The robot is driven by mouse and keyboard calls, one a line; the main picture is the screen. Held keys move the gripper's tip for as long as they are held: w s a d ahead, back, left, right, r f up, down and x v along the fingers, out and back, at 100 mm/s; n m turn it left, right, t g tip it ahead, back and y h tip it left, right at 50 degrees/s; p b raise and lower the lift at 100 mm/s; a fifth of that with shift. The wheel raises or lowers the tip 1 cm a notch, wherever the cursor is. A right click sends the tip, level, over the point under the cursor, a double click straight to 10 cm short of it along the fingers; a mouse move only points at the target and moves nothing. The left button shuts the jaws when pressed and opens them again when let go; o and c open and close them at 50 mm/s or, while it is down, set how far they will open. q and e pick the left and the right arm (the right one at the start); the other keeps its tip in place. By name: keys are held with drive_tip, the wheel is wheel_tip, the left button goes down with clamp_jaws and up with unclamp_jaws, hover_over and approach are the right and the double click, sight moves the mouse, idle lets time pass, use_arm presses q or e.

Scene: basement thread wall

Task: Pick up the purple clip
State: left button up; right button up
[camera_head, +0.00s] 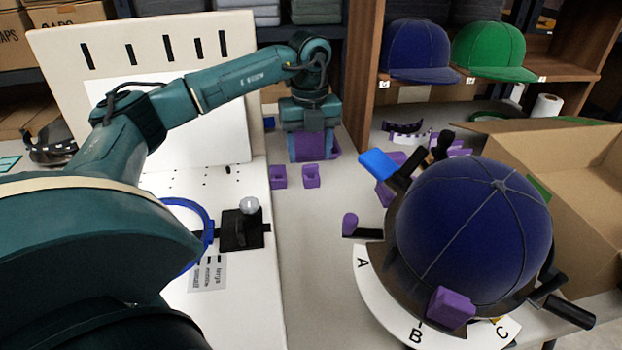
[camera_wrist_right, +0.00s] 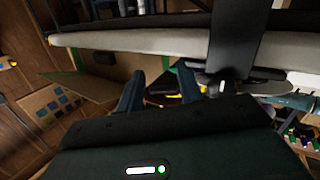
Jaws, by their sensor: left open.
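Several purple clips show in the head view. One small purple clip (camera_head: 279,177) and another purple clip (camera_head: 311,177) sit on the pale table just in front of my left gripper (camera_head: 312,158). My left gripper points down at the table's far side, with its blue fingers apart. A larger purple piece (camera_head: 312,144) shows between and behind the fingers; whether they touch it cannot be told. Another purple clip (camera_head: 450,307) is at the front rim of the blue cap (camera_head: 475,230). My right gripper (camera_wrist_right: 160,80) shows in the right wrist view, fingers apart, nothing visible between them.
The cap stands on a round lettered fixture (camera_head: 366,285) with black arms. A cardboard box (camera_head: 560,160) is at the right. A white slotted board (camera_head: 240,45) rises behind my left arm. A black block with a clear knob (camera_head: 240,228) lies left.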

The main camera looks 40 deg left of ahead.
use_arm(q)
wheel_tip(320, 180, down, 4)
drive_tip(key=shift+f+b, duration=0.1)
drive_tip(key=shift+b, duration=0.35)
use_arm(e)
drive_tip(key=shift+a+t+y, duration=0.2)
drive_tip(key=shift+t+y, duration=0.1)
drive_tip(key=shift+t, duration=0.1)
use_arm(q)
drive_tip(key=shift+c, duration=0.5)
drive_tip(key=c, duration=0.9)
drive_tip(key=shift+c, duration=0.2)
drive_tip(key=shift+r, duration=0.45)
wheel_tip(320, 180, up, 9)
drive_tip(key=p, duration=0.3)
drive_tip(key=shift+r, duration=0.15)
use_arm(e)
drive_tip(key=shift+s+d+f+m+g+h, duration=0.15)
drive_tip(key=shift+d+m+g+h, duration=0.25)
drive_tip(key=shift+g+h, duration=0.45)
